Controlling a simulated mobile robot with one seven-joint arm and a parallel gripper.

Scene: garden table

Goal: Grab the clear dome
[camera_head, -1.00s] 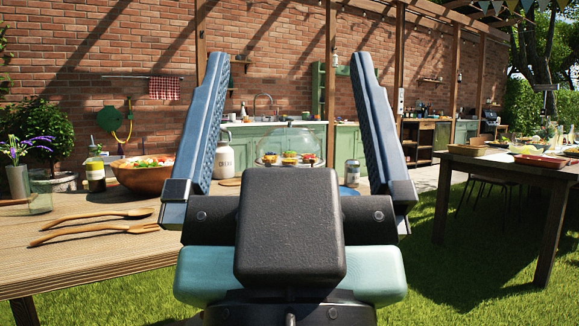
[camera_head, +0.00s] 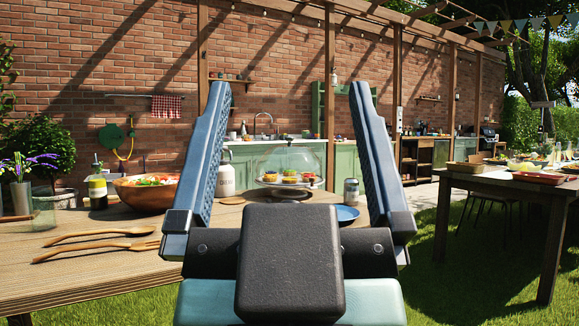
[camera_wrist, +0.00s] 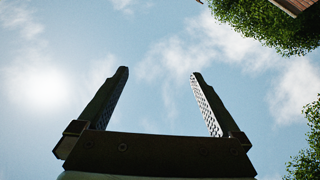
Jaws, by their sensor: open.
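The clear dome (camera_head: 290,160) stands on the wooden table beyond my gripper, in the head view. It covers a stand (camera_head: 290,184) with several small pastries on it. My gripper (camera_head: 288,90) is open and empty, its two blue fingers pointing up, nearer the camera than the dome. The dome shows in the gap between the fingers, well apart from them. In the wrist view my gripper (camera_wrist: 159,72) is open against the sky, and the dome is not in that view.
A white canister (camera_head: 226,176) stands left of the dome, a can (camera_head: 350,191) and a blue plate (camera_head: 346,213) right. A salad bowl (camera_head: 147,193), a bottle (camera_head: 97,187) and wooden utensils (camera_head: 100,241) are on the left. Another table (camera_head: 505,184) stands at right.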

